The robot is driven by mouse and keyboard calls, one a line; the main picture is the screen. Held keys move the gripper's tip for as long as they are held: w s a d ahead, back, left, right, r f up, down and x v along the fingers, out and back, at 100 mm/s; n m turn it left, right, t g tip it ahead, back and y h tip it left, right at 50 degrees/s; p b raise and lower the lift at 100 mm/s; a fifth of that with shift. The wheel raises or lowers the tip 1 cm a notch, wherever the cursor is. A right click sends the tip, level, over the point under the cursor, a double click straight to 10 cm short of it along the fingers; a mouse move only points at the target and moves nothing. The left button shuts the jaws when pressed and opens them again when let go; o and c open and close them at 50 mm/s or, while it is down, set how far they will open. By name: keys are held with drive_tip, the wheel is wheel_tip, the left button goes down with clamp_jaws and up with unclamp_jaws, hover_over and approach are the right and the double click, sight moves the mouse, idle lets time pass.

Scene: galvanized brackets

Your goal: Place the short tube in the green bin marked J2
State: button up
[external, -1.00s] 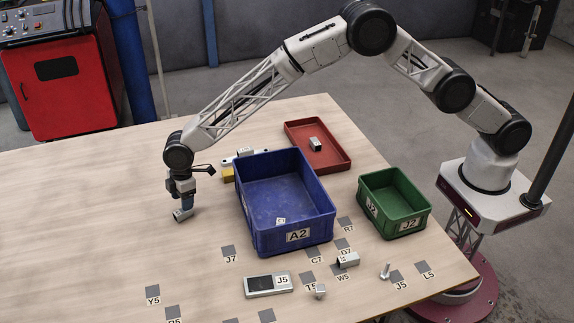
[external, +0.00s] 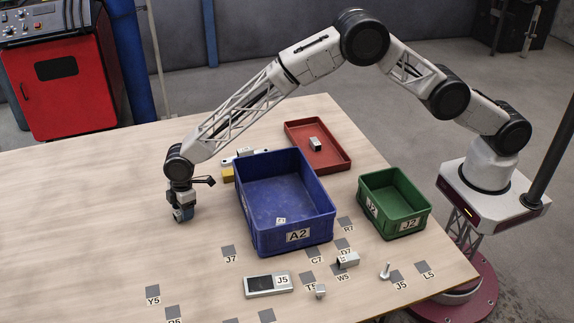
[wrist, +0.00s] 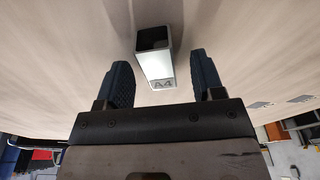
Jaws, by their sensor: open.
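A short square metal tube (wrist: 155,60) marked A4, with a dark open end, lies on the table in the wrist view. My gripper (wrist: 163,76) is open, with one blue finger on each side of the tube's marked end. The fingers look apart from it. In the external view my gripper (external: 183,214) points down at the table, left of the blue bin, and mostly hides the tube. The green bin marked J2 (external: 408,224) stands at the table's right side; I see nothing inside it.
The large blue bin A2 (external: 292,238) stands between my gripper and the green bin. A red tray (external: 333,160) holding a metal piece (external: 316,144) is behind it. A J5 device (external: 262,286), a metal bracket (external: 347,260) and small parts lie in front. The table's left is clear.

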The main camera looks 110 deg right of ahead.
drive_tip(key=shift+w+f, duration=0.1)
drive_tip(key=shift+f, duration=0.4)
drive_tip(key=c, duration=1.1)
drive_tip(key=shift+r, duration=0.2)
drive_tip(key=shift+r, duration=4.85)
